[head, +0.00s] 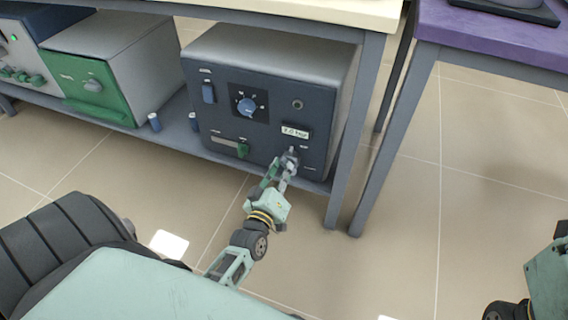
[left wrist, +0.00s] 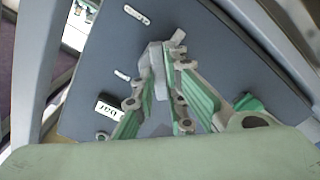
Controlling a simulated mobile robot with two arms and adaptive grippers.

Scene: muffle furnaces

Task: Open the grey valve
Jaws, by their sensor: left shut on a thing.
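The grey valve (head: 290,157) is on the lower right of the dark blue front of a furnace (head: 262,110), on the low shelf. My left gripper (head: 280,170) is at the valve, its fingers around it. In the left wrist view the grey valve (left wrist: 158,72) shows between the green-padded fingers of my left gripper (left wrist: 160,88), which are shut on it. The fingers partly hide the valve, so I cannot tell how far it is turned. Only a part of my right arm shows at the right edge of the head view; its gripper is not seen.
The furnace also has a green valve (head: 242,149), a blue dial (head: 246,106) and a blue switch (head: 208,92). A green-fronted furnace (head: 100,75) stands to the left. Table legs (head: 352,130) stand close right of the valve. The floor (head: 450,180) at right is clear.

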